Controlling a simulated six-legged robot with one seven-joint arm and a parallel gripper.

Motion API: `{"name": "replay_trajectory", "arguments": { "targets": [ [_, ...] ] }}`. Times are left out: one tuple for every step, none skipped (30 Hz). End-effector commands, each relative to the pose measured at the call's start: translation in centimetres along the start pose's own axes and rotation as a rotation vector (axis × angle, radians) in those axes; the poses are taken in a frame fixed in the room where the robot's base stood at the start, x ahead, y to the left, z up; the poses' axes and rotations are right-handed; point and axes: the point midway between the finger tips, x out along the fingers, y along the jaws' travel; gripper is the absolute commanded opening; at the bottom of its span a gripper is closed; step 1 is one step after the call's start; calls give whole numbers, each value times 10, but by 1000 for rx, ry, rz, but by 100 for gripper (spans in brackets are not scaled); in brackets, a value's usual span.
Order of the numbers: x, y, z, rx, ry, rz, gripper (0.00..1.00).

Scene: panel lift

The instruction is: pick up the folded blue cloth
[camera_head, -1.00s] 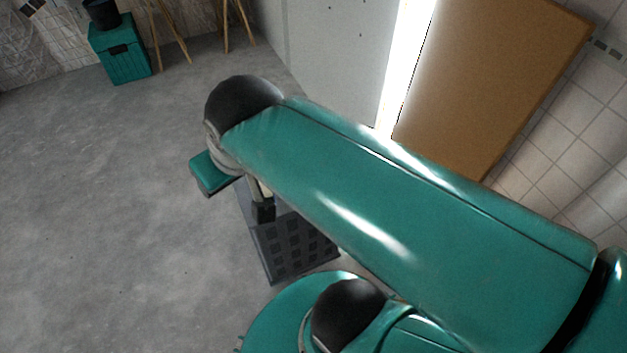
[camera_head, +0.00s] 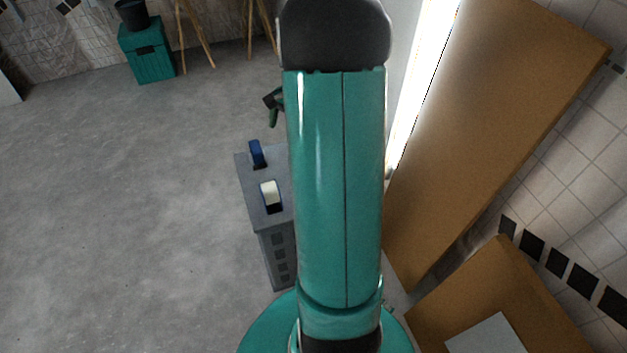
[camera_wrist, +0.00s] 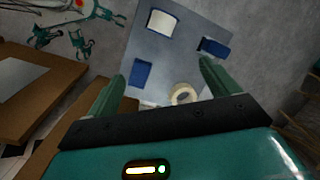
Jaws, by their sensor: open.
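In the wrist view, my gripper (camera_wrist: 163,70) is open and empty, its two green fingers spread above a grey-topped stand (camera_wrist: 178,55). A flat blue piece that looks like the folded blue cloth (camera_wrist: 141,74) lies on the stand, close to the left fingertip. A second blue thing, blockier in shape (camera_wrist: 215,47), lies near the right fingertip; it also shows in the head view (camera_head: 257,153). In the head view my arm covers the flat blue piece and most of my gripper. No contact with the cloth is visible.
A cream tape roll (camera_wrist: 184,94) and a white-topped, blue-edged item (camera_wrist: 162,22) share the stand (camera_head: 247,185). Brown panels (camera_head: 490,110) lean at the right by a tiled wall. A teal box (camera_head: 148,55) stands far left. The floor at left is clear.

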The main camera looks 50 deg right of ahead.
Motion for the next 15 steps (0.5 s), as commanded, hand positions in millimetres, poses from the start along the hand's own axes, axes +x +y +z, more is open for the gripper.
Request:
{"name": "replay_trajectory", "arguments": {
  "targets": [
    [17, 14, -28, 92, -24, 4, 87],
    [26, 22, -42, 142, -36, 3, 87],
    [37, 33, -60, 210, -53, 1, 87],
    [46, 41, -73, 259, -65, 1, 87],
    [55, 50, -85, 307, -78, -1, 87],
    [66, 62, -100, 368, -93, -3, 87],
    [74, 70, -110, 408, -103, -4, 87],
    [82, 78, -118, 447, -114, -5, 87],
    [91, 88, -128, 493, -126, -8, 87],
    [98, 94, -134, 523, -135, -9, 87],
    [103, 100, -140, 549, -141, -10, 87],
    [109, 106, -145, 576, -149, -11, 87],
    [112, 110, -149, 592, -153, -12, 87],
    [115, 113, -151, 605, -157, -13, 87],
    [118, 115, -153, 617, -160, -13, 87]
  ]
}}
